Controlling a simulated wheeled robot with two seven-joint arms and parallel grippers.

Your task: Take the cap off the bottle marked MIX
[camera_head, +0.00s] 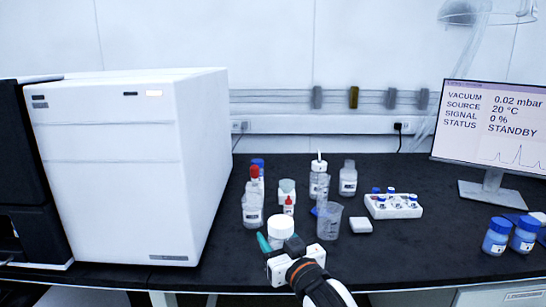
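A white, wide round cap (281,227) shows at the front middle of the bench, and the container under it is mostly hidden. My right gripper (279,243) is at it, with one finger on each side. I cannot tell if the fingers touch it. Several labelled bottles stand behind: a clear one (252,208), a red-capped one (254,173), a small red-capped one (289,205), a jar with a pale cap (287,187) and a clear bottle (348,180). The labels are too small to read, so I cannot tell which is marked MIX. My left gripper is not in view.
A beaker (329,223), a white block (361,225) and a vial rack (393,208) stand right of the gripper. Blue bottles (496,237) and a monitor (495,128) are at the right. A large white instrument (130,170) fills the left. The black bench (430,245) is clear at front right.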

